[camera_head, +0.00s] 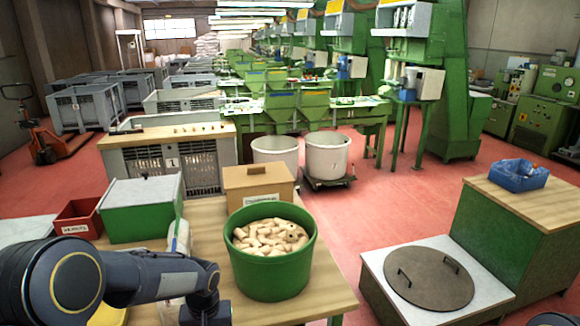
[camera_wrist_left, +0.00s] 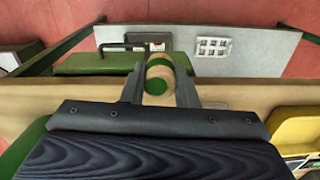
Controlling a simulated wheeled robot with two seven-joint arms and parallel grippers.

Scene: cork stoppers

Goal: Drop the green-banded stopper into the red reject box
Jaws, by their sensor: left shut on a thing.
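The green-banded stopper (camera_wrist_left: 159,72) is a tan cork cylinder with green on it. It is held between the two fingers of my left gripper (camera_wrist_left: 160,80) in the left wrist view. In the head view my left arm reaches in from the left, but I cannot make out its fingers or the stopper there. The red reject box (camera_head: 78,219) stands on the left of the bench in the head view, with a white label on its front. The held stopper is not seen in or over it. My right gripper is not in view.
A green box with a pale lid (camera_head: 141,207) stands right of the red box. A green tub (camera_head: 270,268) full of corks and a cardboard box (camera_head: 258,184) stand on the wooden bench (camera_head: 330,290). A round lid (camera_head: 428,277) lies on a white top at right.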

